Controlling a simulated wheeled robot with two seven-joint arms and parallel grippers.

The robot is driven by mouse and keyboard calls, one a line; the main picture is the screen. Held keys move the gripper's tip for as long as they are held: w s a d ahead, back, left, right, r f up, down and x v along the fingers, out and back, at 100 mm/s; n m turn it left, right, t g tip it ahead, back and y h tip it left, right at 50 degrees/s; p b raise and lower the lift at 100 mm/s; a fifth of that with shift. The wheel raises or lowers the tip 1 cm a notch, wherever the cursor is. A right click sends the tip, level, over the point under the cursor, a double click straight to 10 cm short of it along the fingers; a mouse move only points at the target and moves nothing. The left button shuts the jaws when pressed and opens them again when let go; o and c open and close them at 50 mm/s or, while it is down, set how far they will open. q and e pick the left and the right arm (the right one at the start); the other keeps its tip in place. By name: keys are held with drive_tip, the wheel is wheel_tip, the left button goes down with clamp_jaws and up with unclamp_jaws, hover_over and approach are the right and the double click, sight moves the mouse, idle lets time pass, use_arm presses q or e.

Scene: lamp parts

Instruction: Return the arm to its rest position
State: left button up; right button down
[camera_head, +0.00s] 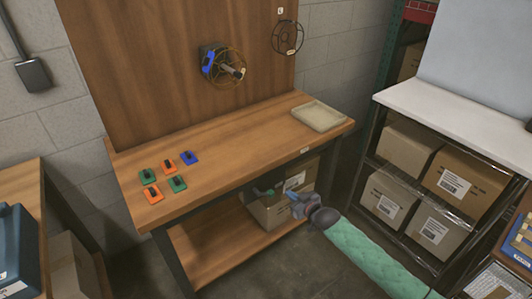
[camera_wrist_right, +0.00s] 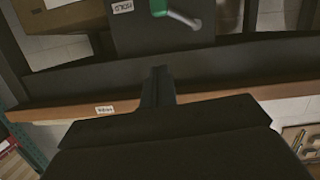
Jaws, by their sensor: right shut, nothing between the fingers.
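My right arm (camera_head: 365,255), in a pale green sleeve, comes in from the lower right in the head view. My right gripper (camera_head: 290,196) is in front of the wooden workbench (camera_head: 225,150), below its front edge. In the right wrist view the gripper's fingers (camera_wrist_right: 157,85) are together, with nothing between them. Beyond them is the bench edge with a small white label. My left arm and gripper are not in view.
Boxes (camera_head: 280,205) stand on the lower shelf. The bench holds orange, green and blue pieces (camera_head: 168,165) and a beige tray (camera_head: 318,116). A wire-caged lamp part (camera_head: 222,66) hangs on the backboard. A shelf rack (camera_head: 440,110) stands right.

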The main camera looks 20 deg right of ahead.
drive_tip(key=s+d+f+g+h, duration=0.1)
drive_tip(key=s+f+g+h, duration=0.2)
drive_tip(key=f+g, duration=0.1)
drive_tip(key=s+a+r+g+h, duration=0.15)
drive_tip(key=s+a, duration=0.25)
drive_tip(key=s, duration=0.5)
drive_tip(key=s+a+r+m+g, duration=0.1)
drive_tip(key=s+a+r+g, duration=0.2)
drive_tip(key=s, duration=0.7)
drive_tip(key=s+a+r+g+h, duration=0.1)
drive_tip(key=s+a+r+g, duration=0.2)
drive_tip(key=s, duration=0.6)
drive_tip(key=s+a+f+y, duration=0.1)
drive_tip(key=s+a+f, duration=0.1)
drive_tip(key=s, duration=0.4)
drive_tip(key=s+a+f+m+g, duration=0.1)
drive_tip(key=s+a+f, duration=0.2)
drive_tip(key=s, duration=0.4)
drive_tip(key=shift+s+a+m+y, duration=0.15)
drive_tip(key=shift+a+m+y, duration=0.05)
drive_tip(key=shift+m+y, duration=0.15)
